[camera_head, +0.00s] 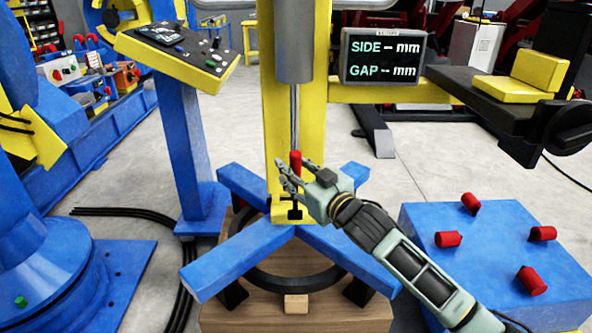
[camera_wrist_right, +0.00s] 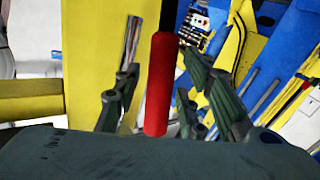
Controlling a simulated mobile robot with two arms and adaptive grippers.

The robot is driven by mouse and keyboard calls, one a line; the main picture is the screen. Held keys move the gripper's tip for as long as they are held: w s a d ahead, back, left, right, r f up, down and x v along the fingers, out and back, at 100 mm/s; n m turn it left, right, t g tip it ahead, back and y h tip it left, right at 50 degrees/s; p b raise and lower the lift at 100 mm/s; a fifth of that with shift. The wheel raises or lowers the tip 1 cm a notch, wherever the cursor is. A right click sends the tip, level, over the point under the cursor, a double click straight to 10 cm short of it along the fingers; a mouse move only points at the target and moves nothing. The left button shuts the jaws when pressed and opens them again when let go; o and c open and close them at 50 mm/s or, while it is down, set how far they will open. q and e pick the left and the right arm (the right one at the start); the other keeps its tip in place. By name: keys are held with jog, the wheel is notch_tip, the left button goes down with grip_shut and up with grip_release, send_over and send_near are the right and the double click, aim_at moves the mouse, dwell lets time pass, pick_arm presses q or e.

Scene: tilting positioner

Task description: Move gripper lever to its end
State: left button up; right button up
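The lever has a red grip (camera_head: 295,162) and stands in front of the yellow column, below a grey cylinder with a thin rod. My right gripper (camera_head: 296,174) is at this red grip, its fingers pointing toward the column. In the right wrist view the red grip (camera_wrist_right: 158,85) lies between the fingers of my right gripper (camera_wrist_right: 165,90), with a gap visible on both sides. The fingers are open and do not appear to press on it. My left gripper is not in view.
Blue beams (camera_head: 240,262) spread from the column foot over a dark ring. A blue block (camera_head: 490,275) with several red cylinders stands at right. A control panel (camera_head: 178,52) is at upper left. A display (camera_head: 382,57) reads "SIDE -- mm, GAP -- mm".

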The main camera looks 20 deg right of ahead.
grip_shut()
dwell(0.5)
